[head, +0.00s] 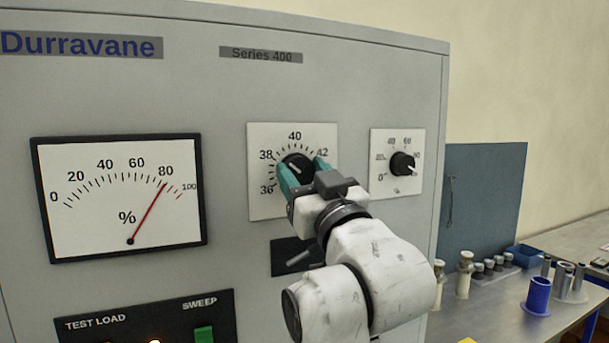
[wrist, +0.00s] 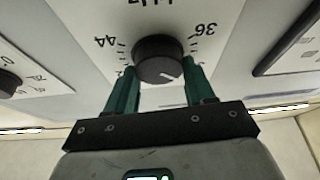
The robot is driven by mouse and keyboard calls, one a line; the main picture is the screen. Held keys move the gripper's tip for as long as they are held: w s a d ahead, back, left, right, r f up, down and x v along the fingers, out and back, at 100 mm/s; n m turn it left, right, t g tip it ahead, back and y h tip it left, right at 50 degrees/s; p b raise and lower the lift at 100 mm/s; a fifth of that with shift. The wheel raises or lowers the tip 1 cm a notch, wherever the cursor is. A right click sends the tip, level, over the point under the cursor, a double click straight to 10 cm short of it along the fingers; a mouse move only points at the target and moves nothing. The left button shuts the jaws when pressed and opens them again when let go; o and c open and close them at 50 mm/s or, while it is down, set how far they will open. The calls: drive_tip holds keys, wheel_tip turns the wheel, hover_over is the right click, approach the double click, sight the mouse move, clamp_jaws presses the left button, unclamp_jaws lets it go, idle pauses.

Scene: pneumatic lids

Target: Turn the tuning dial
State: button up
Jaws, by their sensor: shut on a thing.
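The tuning dial is a black round knob (head: 297,163) on a white scale plate (head: 262,205) marked 36, 38, 40, 42 on the grey cabinet front. My gripper (head: 303,172) has its teal fingers on either side of the knob and is shut on it. In the wrist view the knob (wrist: 158,56) sits between the two fingers (wrist: 160,72), with a white pointer line on its face. The plate there shows 44, 36 and part of "kHz". My gripper hides the plate's lower right in the head view.
A percent meter (head: 120,200) at left has its red needle near 80. A smaller knob (head: 403,163) on its own plate is close at right. Below are a test load panel with a green sweep switch (head: 204,334) and a dark slot (head: 290,256). A bench (head: 480,318) holds several small parts.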

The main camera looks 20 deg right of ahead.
drive_tip(key=shift+a+m, duration=0.1)
drive_tip(key=shift+m, duration=0.4)
drive_tip(key=m+h+b, duration=0.1)
drive_tip(key=m, duration=0.1)
drive_tip(key=m+h+b, duration=0.2)
drive_tip(key=m, duration=0.1)
drive_tip(key=shift+f+m+h, duration=0.1)
drive_tip(key=shift+m+h, duration=0.2)
drive_tip(key=m+g+h+b, duration=0.1)
drive_tip(key=m, duration=0.2)
drive_tip(key=m+g+h+b, duration=0.1)
drive_tip(key=m+h+b, duration=0.1)
drive_tip(key=m, duration=0.2)
drive_tip(key=m+g, duration=0.1)
drive_tip(key=m, duration=0.2)
drive_tip(key=m+g+h+b, duration=0.1)
drive_tip(key=m, duration=0.2)
drive_tip(key=shift+m+b, duration=0.3)
drive_tip(key=shift+m, duration=0.1)
drive_tip(key=shift+m+g, duration=1.1)
drive_tip(key=shift+m, duration=1.1)
drive_tip(key=o, duration=1)
drive_tip(key=shift+o, duration=0.2)
